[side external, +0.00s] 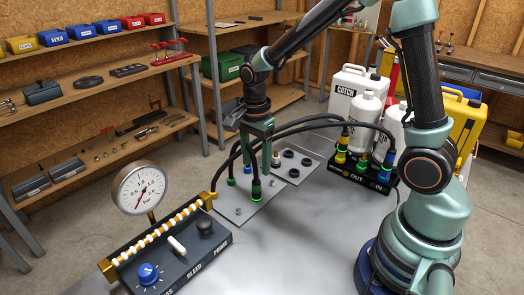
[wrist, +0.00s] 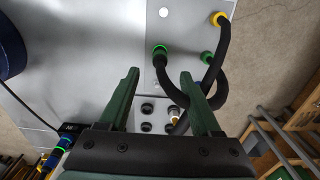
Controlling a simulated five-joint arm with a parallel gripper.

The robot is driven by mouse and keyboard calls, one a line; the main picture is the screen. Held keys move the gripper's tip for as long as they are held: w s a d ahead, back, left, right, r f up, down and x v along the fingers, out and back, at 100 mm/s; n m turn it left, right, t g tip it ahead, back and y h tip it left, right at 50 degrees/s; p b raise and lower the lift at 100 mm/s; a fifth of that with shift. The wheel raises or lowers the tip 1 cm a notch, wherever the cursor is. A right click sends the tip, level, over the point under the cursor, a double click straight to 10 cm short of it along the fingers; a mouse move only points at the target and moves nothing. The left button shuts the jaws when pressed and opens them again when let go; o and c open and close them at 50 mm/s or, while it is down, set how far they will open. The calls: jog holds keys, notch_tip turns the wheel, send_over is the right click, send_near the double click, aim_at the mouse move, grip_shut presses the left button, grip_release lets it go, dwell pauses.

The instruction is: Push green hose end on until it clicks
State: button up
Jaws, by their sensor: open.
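A black hose end with a green ring (side external: 257,195) stands upright on the grey plate (side external: 232,213). It also shows in the wrist view (wrist: 160,51), ahead of the fingertips and centred between them. A second green fitting (side external: 231,181) stands to its left; it shows in the wrist view (wrist: 207,57) right of the ringed end. My gripper (side external: 257,172) points down just above the ringed hose end. I cannot tell whether the ringed end is fully seated.
A panel with a pressure gauge (side external: 141,188) and a blue knob (side external: 148,273) is at front left. A black OUT/IN block (side external: 362,181) with coloured connectors stands right, bottles (side external: 367,112) behind it. Black hoses arch around my gripper. The bench front is clear.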

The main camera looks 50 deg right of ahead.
aim_at(256, 180)
notch_tip(256, 180, down, 8)
jog(key=shift+f, duration=0.15)
dwell(0.4)
grip_shut()
